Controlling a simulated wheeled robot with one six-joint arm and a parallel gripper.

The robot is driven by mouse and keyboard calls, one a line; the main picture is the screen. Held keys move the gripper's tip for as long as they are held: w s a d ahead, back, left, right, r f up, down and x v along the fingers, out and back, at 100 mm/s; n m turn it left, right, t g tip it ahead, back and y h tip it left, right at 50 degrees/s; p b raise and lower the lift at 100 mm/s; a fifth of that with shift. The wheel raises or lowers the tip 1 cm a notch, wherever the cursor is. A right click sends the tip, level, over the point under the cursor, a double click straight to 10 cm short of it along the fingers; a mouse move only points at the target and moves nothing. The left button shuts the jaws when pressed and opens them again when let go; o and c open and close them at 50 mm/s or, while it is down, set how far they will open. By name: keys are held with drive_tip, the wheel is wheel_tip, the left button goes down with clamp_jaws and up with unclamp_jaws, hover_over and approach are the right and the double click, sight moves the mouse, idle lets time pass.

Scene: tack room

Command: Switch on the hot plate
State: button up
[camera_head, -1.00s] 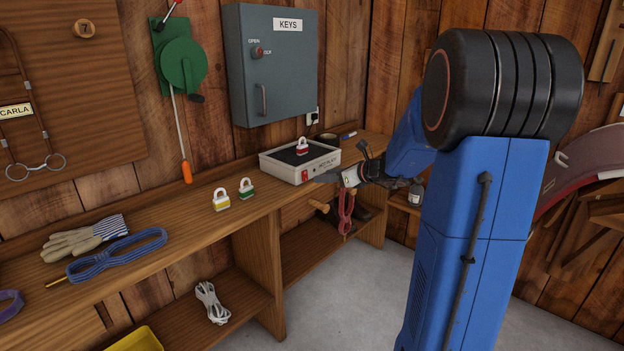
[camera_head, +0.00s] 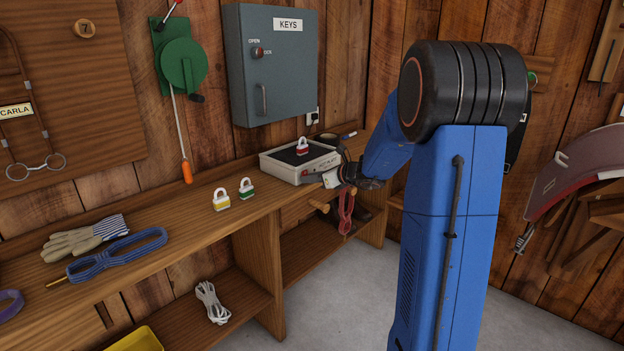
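The hot plate (camera_head: 272,168) is a low white box with a dark top, standing on the wooden bench against the wall. A red-and-white padlock (camera_head: 302,146) is on its dark top. My gripper (camera_head: 312,176) is at the hot plate's front face, on the right part of it. Its tips appear to be at or very close to the face; contact cannot be told. The gripper covers the spot where the red switch is, so the switch's position is hidden. The fingers are too small and dark to tell open from shut.
Red straps (camera_head: 346,212) hang below my gripper. Gloves (camera_head: 85,238) and blue rope (camera_head: 118,254) lie at left.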

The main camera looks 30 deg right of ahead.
clamp_jaws()
drive_tip(key=shift+f, duration=0.15)
drive_tip(key=shift+f+t+y, duration=0.3)
drive_tip(key=shift+t+y, duration=0.1)
drive_tip(key=shift+t, duration=1)
drive_tip(key=o, duration=0.7)
unclamp_jaws()
drive_tip(key=shift+c, duration=0.2)
drive_tip(key=shift+s, duration=0.1)
